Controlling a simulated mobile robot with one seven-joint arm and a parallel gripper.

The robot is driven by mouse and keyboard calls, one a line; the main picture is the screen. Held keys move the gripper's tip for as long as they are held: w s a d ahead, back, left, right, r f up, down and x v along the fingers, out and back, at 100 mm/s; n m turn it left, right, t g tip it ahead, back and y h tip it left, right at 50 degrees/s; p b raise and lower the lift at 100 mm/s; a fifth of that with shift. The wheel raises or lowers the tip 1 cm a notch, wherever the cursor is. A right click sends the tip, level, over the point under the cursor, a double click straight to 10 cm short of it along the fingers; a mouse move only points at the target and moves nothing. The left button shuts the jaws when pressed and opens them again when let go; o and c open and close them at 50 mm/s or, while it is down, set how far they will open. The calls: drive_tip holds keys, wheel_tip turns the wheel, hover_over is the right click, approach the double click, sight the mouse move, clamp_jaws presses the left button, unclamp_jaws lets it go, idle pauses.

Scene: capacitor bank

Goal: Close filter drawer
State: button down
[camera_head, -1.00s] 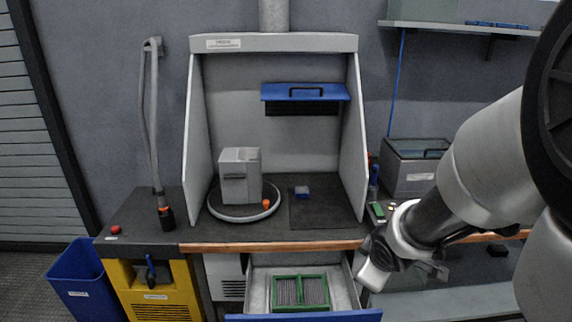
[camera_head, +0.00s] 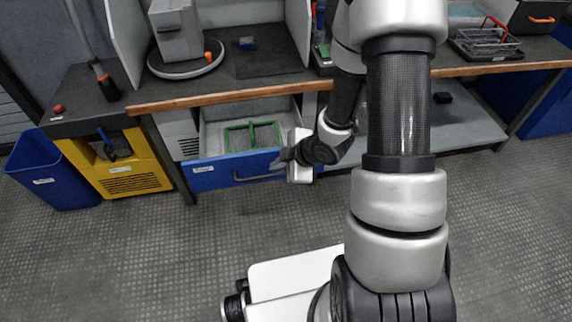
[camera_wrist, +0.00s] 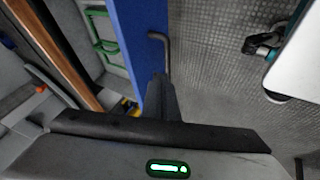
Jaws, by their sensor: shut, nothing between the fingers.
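The filter drawer (camera_head: 235,173) stands open below the bench top, with a blue front and a grey handle (camera_head: 258,176). Inside it lies a green-framed filter (camera_head: 252,136). My gripper (camera_head: 280,162) is shut and empty at the right part of the drawer front, close to the handle. In the wrist view the blue drawer front (camera_wrist: 140,40) runs upward past the gripper fingers (camera_wrist: 160,98), and the handle (camera_wrist: 163,55) is just beyond them. I cannot tell whether the fingers touch the front. The green frame (camera_wrist: 102,38) also shows at left.
The wooden bench edge (camera_head: 230,96) runs above the drawer. A yellow unit (camera_head: 118,165) and a blue bin (camera_head: 50,172) stand to the left. A low grey shelf (camera_head: 440,130) lies to the right. The floor (camera_head: 150,250) in front is clear.

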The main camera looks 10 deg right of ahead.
sight(265, 159)
drive_tip(key=shift+w+a+f, duration=0.1)
drive_tip(key=shift+w+f, duration=0.1)
drive_tip(key=shift+w, duration=0.6)
drive_tip(key=shift+w+f, duration=0.15)
drive_tip(key=shift+w, duration=0.6)
drive_tip(key=shift+w+a+f, duration=0.1)
drive_tip(key=shift+w+f, duration=0.1)
drive_tip(key=shift+w, duration=0.6)
